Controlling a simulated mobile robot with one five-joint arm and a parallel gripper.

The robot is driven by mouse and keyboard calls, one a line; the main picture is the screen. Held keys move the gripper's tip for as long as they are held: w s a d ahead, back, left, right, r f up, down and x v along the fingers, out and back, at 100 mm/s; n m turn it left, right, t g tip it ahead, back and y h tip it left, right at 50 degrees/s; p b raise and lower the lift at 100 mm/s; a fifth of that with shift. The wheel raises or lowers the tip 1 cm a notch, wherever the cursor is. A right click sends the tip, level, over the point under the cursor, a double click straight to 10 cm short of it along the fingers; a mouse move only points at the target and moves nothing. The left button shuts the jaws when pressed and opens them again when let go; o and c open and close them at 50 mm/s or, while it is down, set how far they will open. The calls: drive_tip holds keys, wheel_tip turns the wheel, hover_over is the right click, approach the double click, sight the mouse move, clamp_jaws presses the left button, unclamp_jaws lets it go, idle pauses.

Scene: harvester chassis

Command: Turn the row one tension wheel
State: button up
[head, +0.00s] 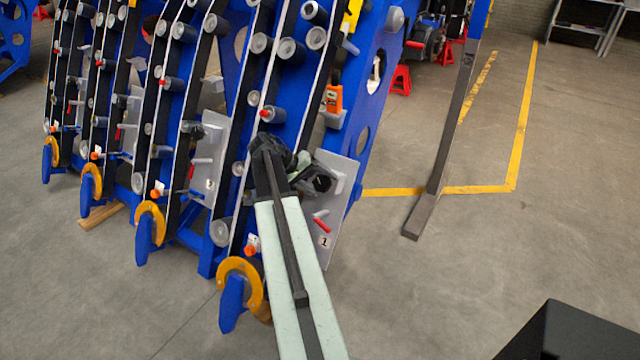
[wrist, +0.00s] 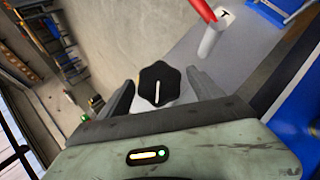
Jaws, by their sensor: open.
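The row one tension wheel (wrist: 157,86) is a black lobed knob with a white line on its face. In the wrist view it sits between the two fingers of my gripper (wrist: 160,92), with visible gaps on both sides. The fingers are open, and I cannot tell how deep the wheel lies between them. In the head view my gripper (head: 300,168) is at the grey panel (head: 349,169) marked 1, on the nearest row.
A red-handled lever (head: 321,224) is on the same panel, close below my gripper; it also shows in the wrist view (wrist: 204,10). Blue row frames with rollers stand to the left. A dark post (head: 440,150) stands to the right. The floor at right is open.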

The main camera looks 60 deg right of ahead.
drive_tip(key=p+v, duration=0.5)
drive_tip(key=v, duration=0.2)
drive_tip(key=shift+w+a+r, duration=0.2)
drive_tip(key=shift+a+r, duration=0.05)
drive_tip(key=shift+r, duration=0.05)
